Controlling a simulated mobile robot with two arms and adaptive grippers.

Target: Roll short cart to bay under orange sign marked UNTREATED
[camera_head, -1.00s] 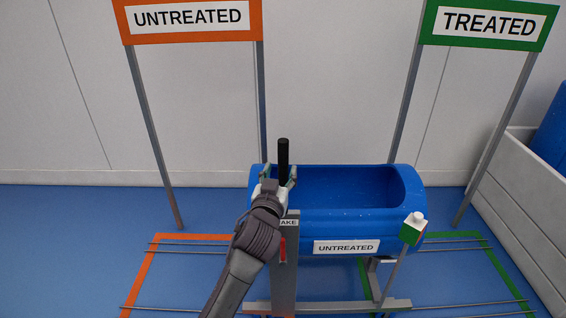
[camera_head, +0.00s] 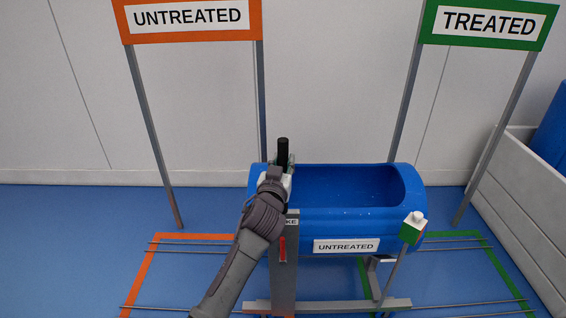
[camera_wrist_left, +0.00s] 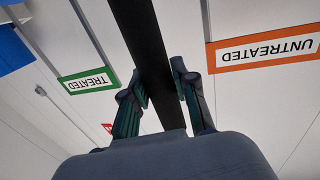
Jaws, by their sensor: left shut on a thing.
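The short cart carries a blue tub (camera_head: 330,222) with a white UNTREATED label (camera_head: 346,245) on its front. It stands between the two marked bays on a grey frame (camera_head: 345,306). My left gripper (camera_head: 283,162) is shut on the cart's black upright handle (camera_head: 283,150). In the left wrist view the handle (camera_wrist_left: 146,55) runs between the two fingers (camera_wrist_left: 162,92). The orange UNTREATED sign (camera_head: 190,16) stands on posts at the left, above the orange-outlined bay (camera_head: 145,270). It also shows in the left wrist view (camera_wrist_left: 262,50). My right gripper is not in view.
A green TREATED sign (camera_head: 488,22) stands at the right over a green-outlined bay (camera_head: 507,278). A pale crate wall (camera_head: 520,205) bounds the right. The orange bay's left part is clear.

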